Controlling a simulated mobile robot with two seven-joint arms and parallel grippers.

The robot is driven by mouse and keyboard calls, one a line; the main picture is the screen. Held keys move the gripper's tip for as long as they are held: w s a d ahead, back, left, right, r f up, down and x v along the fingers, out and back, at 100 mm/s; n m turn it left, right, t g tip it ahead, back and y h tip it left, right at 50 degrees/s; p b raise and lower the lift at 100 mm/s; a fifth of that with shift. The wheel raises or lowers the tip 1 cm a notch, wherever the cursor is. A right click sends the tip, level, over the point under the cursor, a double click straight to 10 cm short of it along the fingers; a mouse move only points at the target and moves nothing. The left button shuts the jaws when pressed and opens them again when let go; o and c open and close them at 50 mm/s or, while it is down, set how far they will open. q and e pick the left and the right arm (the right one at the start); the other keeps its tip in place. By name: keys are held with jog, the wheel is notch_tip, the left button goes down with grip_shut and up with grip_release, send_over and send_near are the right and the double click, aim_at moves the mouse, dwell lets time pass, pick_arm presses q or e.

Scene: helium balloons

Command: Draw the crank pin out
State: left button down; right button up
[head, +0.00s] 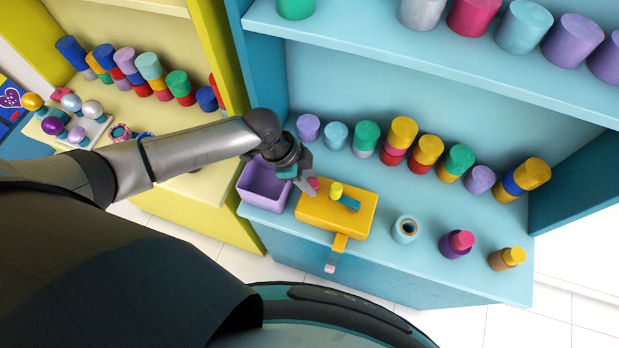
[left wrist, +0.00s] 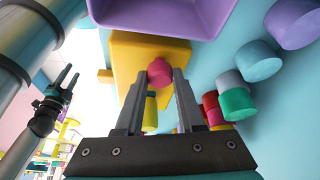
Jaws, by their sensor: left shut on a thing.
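A yellow box (head: 324,213) stands on the blue shelf, with a teal bar (head: 350,203) and a yellow knob (head: 336,190) on top. My left gripper (head: 308,186) is at the box's upper left corner, shut on a small pink pin (head: 314,182). In the left wrist view the pink pin (left wrist: 159,71) sits between the fingertips, with the yellow box (left wrist: 130,60) behind it. Whether the pin's far end is in the box is hidden. My right gripper (left wrist: 66,84) shows small in the left wrist view, its fingers apart and empty.
A purple open bin (head: 262,187) stands close left of the yellow box. Several coloured cylinders line the shelf behind; a blue ring-like cup (head: 405,229) and stacked pieces (head: 457,243) stand to the right. A yellow tab (head: 339,243) sticks out over the shelf's front edge.

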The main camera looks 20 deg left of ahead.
pick_arm(q)
jog(key=shift+r, duration=0.1)
notch_tip(320, 180, up, 3)
jog(key=p, duration=0.3)
jog(key=shift+f, duration=0.2)
jog(key=shift+w, duration=0.1)
jog(key=c, duration=0.5)
grip_release()
jog(key=v, duration=1.5)
jog(key=shift+p, duration=0.3)
